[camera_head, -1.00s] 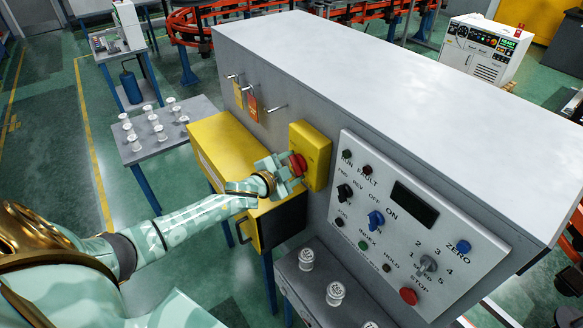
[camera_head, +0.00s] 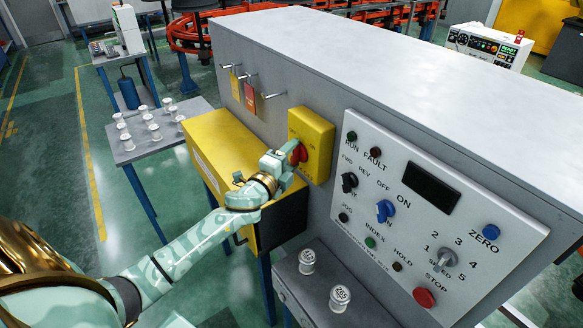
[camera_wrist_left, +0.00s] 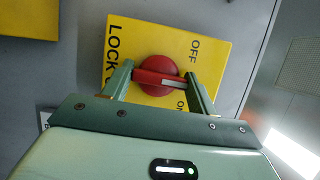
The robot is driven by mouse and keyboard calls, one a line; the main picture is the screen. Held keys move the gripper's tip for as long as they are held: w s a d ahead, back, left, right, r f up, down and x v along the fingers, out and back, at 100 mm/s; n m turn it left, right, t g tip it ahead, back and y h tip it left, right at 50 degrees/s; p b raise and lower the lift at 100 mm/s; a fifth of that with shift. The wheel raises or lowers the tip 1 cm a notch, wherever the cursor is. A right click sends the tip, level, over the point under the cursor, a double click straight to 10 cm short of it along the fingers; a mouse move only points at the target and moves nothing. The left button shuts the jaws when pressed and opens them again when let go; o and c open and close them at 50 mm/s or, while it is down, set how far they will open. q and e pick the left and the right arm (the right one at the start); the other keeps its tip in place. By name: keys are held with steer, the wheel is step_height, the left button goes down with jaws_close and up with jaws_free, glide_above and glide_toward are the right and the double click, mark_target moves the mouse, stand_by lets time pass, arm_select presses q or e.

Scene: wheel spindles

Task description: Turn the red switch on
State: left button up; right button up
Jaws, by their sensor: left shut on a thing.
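The red switch (camera_head: 299,154) is a round knob with a raised bar, on a yellow box (camera_head: 318,135) on the grey cabinet's side. In the left wrist view the red switch (camera_wrist_left: 157,72) sits on a yellow plate lettered OFF, ON and LOCK. The bar's white mark points right, between OFF and ON. My left gripper (camera_head: 290,157) faces the box. In the wrist view its fingers (camera_wrist_left: 160,80) are shut on the ends of the red bar. Part of the lettering is hidden behind the fingers. My right gripper is out of view.
A white control panel (camera_head: 403,265) with knobs and buttons is right of the switch. Hooks with tags (camera_head: 250,97) stick out on the left. White spindles stand on a small table (camera_head: 137,151).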

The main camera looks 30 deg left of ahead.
arm_select(q)
steer(key=m+t+b, duration=0.1)
steer(key=m+b, duration=0.1)
steer(key=b, duration=0.1)
steer(key=m+h+b, duration=0.1)
steer(key=m+b, duration=0.1)
steer(key=b, duration=0.1)
steer(key=f+m+t+b, duration=0.1)
steer(key=m+b, duration=0.2)
steer(key=shift+t, duration=0.3)
steer(key=shift+r+m+h+b, duration=0.25)
steer(key=shift+m+h+b, duration=0.35)
steer(key=shift+m+b, duration=0.6)
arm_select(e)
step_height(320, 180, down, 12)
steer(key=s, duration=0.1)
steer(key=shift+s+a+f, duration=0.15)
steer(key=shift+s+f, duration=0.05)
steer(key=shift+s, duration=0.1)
arm_select(q)
steer(key=o, duration=1)
steer(key=shift+r, duration=0.1)
